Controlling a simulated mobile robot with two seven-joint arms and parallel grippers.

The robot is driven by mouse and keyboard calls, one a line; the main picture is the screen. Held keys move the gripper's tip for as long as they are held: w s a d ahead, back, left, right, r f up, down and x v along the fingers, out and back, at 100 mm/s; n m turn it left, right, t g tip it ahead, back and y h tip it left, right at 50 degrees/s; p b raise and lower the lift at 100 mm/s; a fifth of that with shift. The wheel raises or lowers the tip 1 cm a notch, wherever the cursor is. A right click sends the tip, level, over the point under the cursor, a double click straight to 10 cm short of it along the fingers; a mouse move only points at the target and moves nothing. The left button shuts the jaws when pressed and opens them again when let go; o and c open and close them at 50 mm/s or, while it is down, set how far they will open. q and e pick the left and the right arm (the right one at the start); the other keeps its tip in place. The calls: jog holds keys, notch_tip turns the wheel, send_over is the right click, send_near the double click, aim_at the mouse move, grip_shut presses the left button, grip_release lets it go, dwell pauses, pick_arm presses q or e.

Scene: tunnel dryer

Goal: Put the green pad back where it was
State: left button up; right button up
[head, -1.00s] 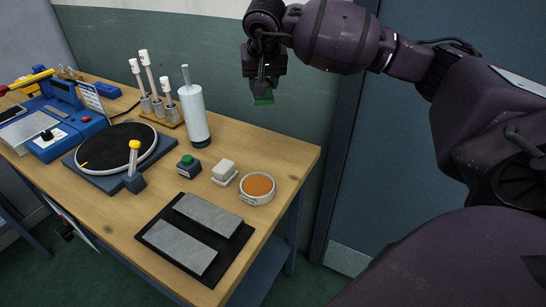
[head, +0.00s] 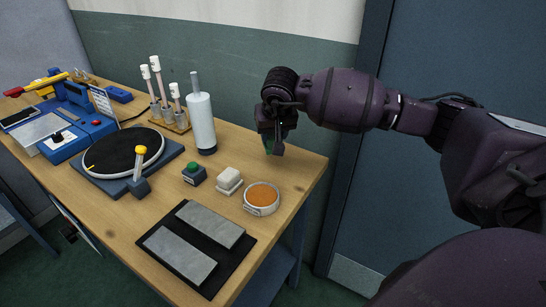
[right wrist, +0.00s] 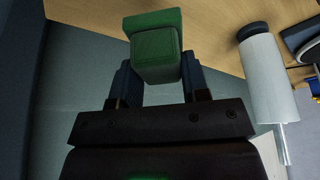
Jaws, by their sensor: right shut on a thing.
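My right gripper (head: 271,146) is shut on the green pad (head: 268,145), above the right back part of the table, close to the wall. In the head view the gripper mostly hides the pad and only a sliver of green shows. In the right wrist view the green pad (right wrist: 156,48) is a block with a wider top part, held between the two fingertips of the gripper (right wrist: 157,80). The wooden table (head: 110,232) lies below it. The gap between pad and table is hard to judge. My left gripper is not in view.
A white bottle (head: 201,122) stands at the back. A black mat (head: 204,283) carries two grey plates. The back right table corner is clear.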

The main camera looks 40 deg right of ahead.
jog(key=shift+f, duration=4.05)
jog(key=shift+f+b, duration=0.15)
jog(key=shift+b, duration=0.15)
jog(key=o, duration=0.9)
jog(key=p+v, duration=0.1)
jog(key=v, duration=1.1)
jog(key=shift+s, duration=0.1)
